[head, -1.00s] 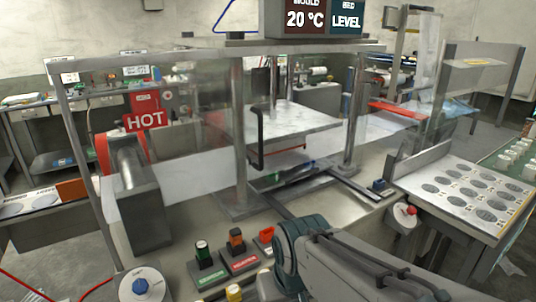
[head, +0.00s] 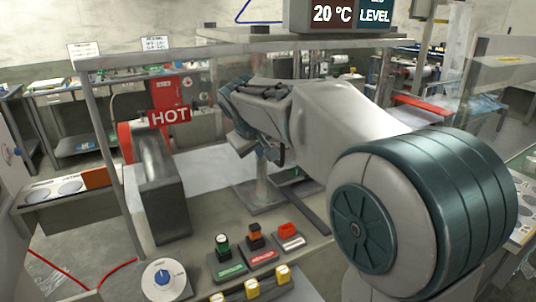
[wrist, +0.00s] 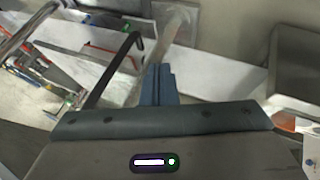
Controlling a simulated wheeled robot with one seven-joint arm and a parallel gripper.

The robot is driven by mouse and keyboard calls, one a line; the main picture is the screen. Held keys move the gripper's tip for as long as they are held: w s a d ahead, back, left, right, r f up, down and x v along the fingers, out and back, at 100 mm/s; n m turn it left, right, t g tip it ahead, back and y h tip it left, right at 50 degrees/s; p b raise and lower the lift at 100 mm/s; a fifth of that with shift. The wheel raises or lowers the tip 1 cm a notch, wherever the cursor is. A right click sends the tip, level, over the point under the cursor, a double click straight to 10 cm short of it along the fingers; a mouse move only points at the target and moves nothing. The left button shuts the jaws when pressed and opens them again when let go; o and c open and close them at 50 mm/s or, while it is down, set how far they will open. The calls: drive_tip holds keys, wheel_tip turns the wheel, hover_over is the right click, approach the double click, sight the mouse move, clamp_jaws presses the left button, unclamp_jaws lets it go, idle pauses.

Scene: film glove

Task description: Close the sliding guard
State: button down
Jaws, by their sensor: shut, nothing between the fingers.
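The black bar handle (wrist: 112,72) of the sliding guard shows in the wrist view, slanting just left of my fingers. The guard's clear panel is hard to make out, and my arm covers most of its area in the head view. My gripper (wrist: 160,72) is shut and empty, its blue-grey fingers together to the right of the handle. I cannot tell whether they touch it. In the head view my arm reaches across the machine, and the fingers are largely hidden behind it.
The grey machine frame (head: 215,46) spans above the bed. A red HOT sign (head: 170,116) hangs at left by a grey block (head: 163,190).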

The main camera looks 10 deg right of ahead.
drive_tip(key=w+d+f+p, duration=0.2)
drive_tip(key=w+d+f, duration=0.3)
drive_tip(key=w+f, duration=0.2)
drive_tip(key=shift+d+f+p, duration=0.25)
drive_tip(key=shift+d+p, duration=0.05)
drive_tip(key=shift+d, duration=0.05)
